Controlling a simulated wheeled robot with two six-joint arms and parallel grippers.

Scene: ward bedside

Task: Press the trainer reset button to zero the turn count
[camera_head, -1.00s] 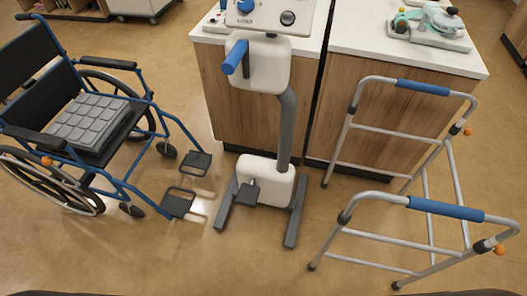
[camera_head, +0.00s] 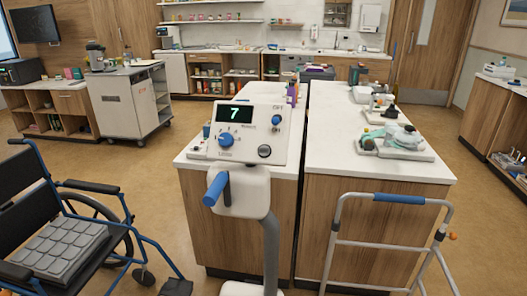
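The trainer (camera_head: 238,190) stands upright in the middle of the head view, in front of the counters. Its white sloped console (camera_head: 245,153) has a dark display (camera_head: 235,115) reading a green 7. A larger blue knob (camera_head: 226,140) sits at the lower left of the panel and a smaller blue knob (camera_head: 277,120) at the upper right. A dark round button (camera_head: 264,151) sits at the lower right; its label is too small to read. A blue handle (camera_head: 216,188) sticks out below the console. Neither gripper is in view.
A wheelchair (camera_head: 60,235) stands at the left and a walking frame (camera_head: 392,240) at the right front. Two white-topped counters (camera_head: 340,150) stand behind the trainer, with a tray of items (camera_head: 396,146) on the right one. A grey cart (camera_head: 128,100) stands farther back left.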

